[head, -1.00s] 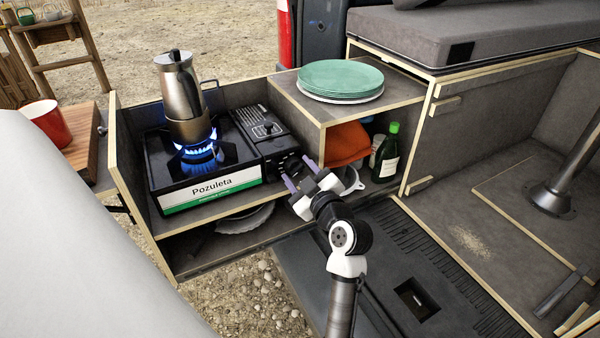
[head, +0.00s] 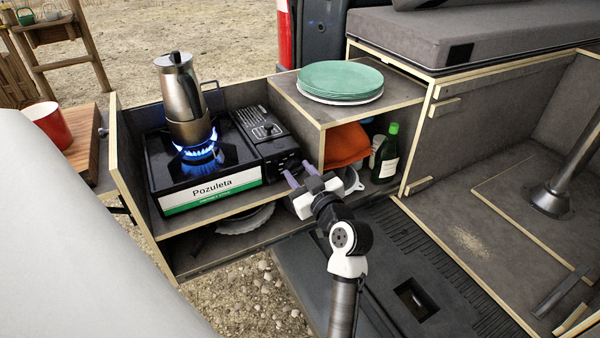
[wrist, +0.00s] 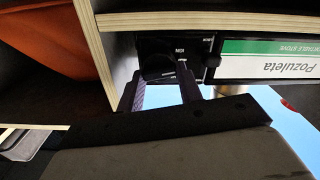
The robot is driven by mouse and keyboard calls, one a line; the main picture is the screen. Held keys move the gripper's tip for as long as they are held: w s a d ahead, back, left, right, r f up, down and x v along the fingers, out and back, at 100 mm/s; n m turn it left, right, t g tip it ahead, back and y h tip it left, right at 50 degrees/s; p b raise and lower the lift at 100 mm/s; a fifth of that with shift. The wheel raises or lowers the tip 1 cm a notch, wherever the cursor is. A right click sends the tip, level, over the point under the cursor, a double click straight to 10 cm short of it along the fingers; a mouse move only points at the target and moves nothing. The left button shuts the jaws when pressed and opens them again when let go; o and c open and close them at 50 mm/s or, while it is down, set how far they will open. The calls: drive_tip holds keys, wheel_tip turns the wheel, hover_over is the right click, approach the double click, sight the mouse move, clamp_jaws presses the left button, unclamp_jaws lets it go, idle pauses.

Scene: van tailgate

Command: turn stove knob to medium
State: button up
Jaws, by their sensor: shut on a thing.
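The black stove (head: 205,165) has a front label reading "Pozuleta". A blue flame (head: 200,147) burns on its burner under a metal moka pot (head: 182,98). The dark round stove knob (wrist: 157,66) is on the front panel at the stove's right end. My gripper (head: 299,174) is at that panel. In the wrist view my gripper (wrist: 160,85) has one finger on either side of the knob and is shut on it. The knob's pointer and most dial markings are too dark or hidden to read.
A wooden shelf (head: 372,102) beside the stove carries green and white plates (head: 340,78). A red mug (head: 48,122) is at the left.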

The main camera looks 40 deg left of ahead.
drive_tip(key=m+p, duration=0.1)
drive_tip(key=m, duration=0.3)
drive_tip(key=shift+w+m+p, duration=0.1)
drive_tip(key=shift+m+p, duration=0.6)
drive_tip(key=shift+m, duration=0.9)
drive_tip(key=shift+f, duration=0.1)
drive_tip(key=o, duration=1)
drive_tip(key=shift+d, duration=0.15)
drive_tip(key=b+v, duration=0.3)
drive_tip(key=v, duration=1)
drive_tip(key=shift+d, duration=0.3)
